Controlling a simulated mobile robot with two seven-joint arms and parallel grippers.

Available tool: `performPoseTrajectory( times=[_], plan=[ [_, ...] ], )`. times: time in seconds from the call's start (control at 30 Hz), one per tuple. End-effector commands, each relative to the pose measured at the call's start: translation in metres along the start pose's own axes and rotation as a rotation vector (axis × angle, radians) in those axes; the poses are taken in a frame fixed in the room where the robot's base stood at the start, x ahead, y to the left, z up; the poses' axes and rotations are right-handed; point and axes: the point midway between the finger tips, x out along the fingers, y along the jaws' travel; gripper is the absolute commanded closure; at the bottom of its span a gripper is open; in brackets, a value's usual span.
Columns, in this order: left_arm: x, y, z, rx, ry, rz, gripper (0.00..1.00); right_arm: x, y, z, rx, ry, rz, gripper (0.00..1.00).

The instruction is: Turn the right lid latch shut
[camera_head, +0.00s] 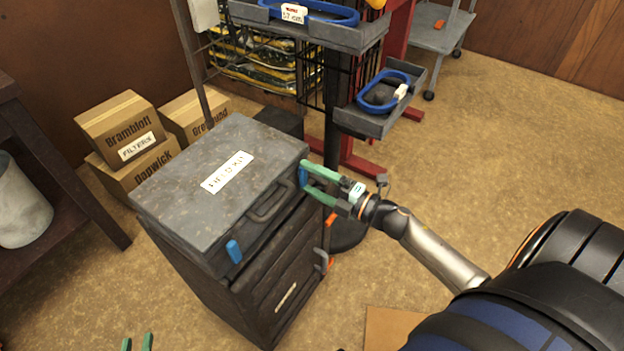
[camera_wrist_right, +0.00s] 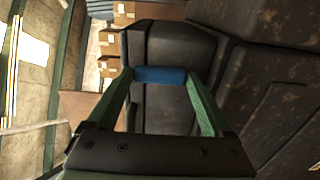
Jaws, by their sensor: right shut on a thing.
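The dark grey case (camera_head: 215,235) stands on the floor with its labelled lid (camera_head: 190,200) down. The right lid latch (camera_head: 303,176) is a small blue piece at the lid's right front corner. It also shows in the right wrist view (camera_wrist_right: 160,75), between the green fingers. My right gripper (camera_head: 308,181) is shut on this latch and partly hides it. The left lid latch (camera_head: 234,251), also blue, hangs on the lid's front edge, tilted slightly. My left gripper (camera_head: 137,343) shows only its green fingertips at the bottom edge, apart and with nothing visible between them.
A lid handle (camera_head: 272,203) is between the latches. A dark post and a red stand with grey trays (camera_head: 375,122) stand close behind my right gripper. Cardboard boxes (camera_head: 117,123) are behind the case. A dark bench (camera_head: 60,165) is at left. Open floor lies at right.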

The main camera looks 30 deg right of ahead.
Motion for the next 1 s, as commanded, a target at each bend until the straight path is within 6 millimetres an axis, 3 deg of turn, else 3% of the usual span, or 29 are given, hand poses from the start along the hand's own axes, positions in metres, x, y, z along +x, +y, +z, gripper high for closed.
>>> performPoseTrajectory(
  times=[0.53,0.57,0.7,1.0],
  plan=[
    [0.0004,-0.0016,-0.0063,0.008,0.021,-0.002,0.68,-0.0005,-0.0008,0.0001,-0.028,0.000,-0.002,0.71],
    [0.0004,-0.0016,-0.0062,0.008,0.020,-0.002,0.68,-0.0005,-0.0008,0.0001,-0.028,0.000,-0.002,0.13],
    [0.0004,-0.0015,-0.0057,0.008,0.018,-0.002,0.68,-0.0004,-0.0006,0.0001,-0.027,0.000,-0.002,0.00],
    [0.0002,-0.0012,-0.0052,0.006,0.013,-0.001,0.68,-0.0046,-0.0004,0.0000,-0.023,-0.001,-0.002,0.00]
  ],
)
